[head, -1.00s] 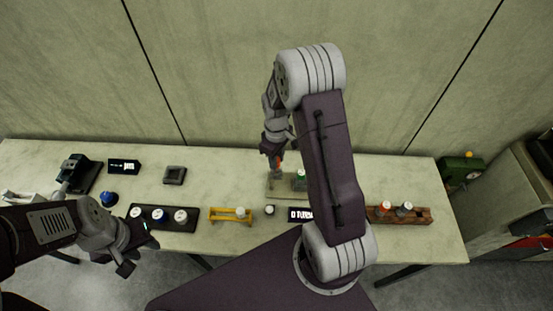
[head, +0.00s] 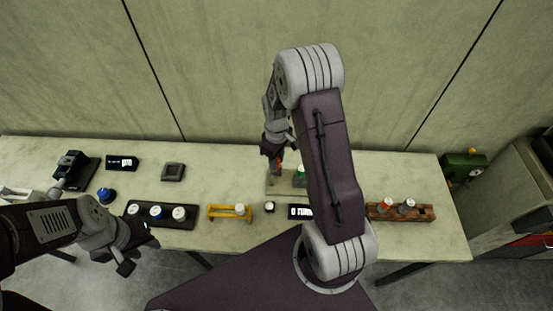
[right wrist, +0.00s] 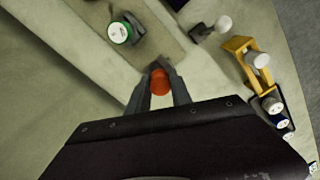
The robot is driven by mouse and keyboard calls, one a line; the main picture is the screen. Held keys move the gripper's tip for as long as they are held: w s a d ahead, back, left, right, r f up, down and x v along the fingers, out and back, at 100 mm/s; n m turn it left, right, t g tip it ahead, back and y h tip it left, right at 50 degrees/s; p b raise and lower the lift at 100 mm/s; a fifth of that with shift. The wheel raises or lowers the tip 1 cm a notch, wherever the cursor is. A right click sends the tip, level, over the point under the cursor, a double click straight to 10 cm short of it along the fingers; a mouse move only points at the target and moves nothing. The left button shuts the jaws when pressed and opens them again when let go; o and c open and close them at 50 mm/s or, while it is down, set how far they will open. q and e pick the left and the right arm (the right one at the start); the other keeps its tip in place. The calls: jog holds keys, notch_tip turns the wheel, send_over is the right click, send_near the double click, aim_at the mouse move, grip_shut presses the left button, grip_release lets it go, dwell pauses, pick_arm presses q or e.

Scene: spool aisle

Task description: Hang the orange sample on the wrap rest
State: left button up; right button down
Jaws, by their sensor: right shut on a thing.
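My right gripper (right wrist: 160,88) is shut on the orange sample (right wrist: 161,82), whose round orange end shows between the fingers in the right wrist view. In the head view the right gripper (head: 277,164) is low over a pale olive board (head: 279,188) at mid-table; contact with the board cannot be told. A green-and-white-topped spool (right wrist: 120,32) stands on this board. A yellow stand (head: 220,213) with a white-topped piece is left of the board; I cannot tell which fixture is the wrap rest. My left gripper (head: 135,257) is open and empty near the front edge.
A black tray (head: 146,208) with several capped spools is at front left. A brown wooden rack (head: 424,213) with two spools is at right.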

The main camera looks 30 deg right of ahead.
jog(key=shift+f+b, duration=0.75)
jog(key=shift+f, duration=0.5)
jog(key=c, duration=1.1)
grip_release()
jog(key=shift+r, duration=0.1)
jog(key=shift+r, duration=0.1)
notch_tip(320, 180, up, 9)
jog(key=shift+f, duration=0.1)
